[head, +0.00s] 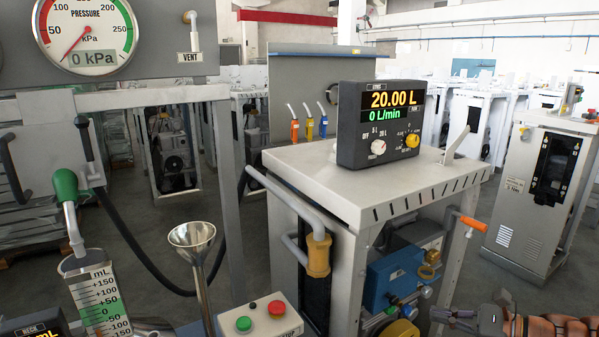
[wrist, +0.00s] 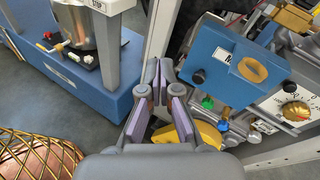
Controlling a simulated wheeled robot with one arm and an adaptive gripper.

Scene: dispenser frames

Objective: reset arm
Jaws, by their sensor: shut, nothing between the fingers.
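My gripper (head: 442,314) shows at the lower right of the head view, in front of the white cabinet's right side, partly cut off by the bottom edge. In the wrist view its fingers (wrist: 161,72) meet at the tips, with nothing between them. A blue box with a brown oval (wrist: 253,70) lies to the right of the fingers there. A yellow part (wrist: 208,134) shows behind the right finger. I cannot tell whether the gripper touches anything.
The white cabinet (head: 335,172) carries a display reading 20.00 L (head: 388,110). An orange-ended handle (head: 470,221) juts from its right side. A control box with green and red buttons (head: 262,318), a funnel (head: 192,236) and a measuring cylinder (head: 98,295) stand left. Floor shows at right.

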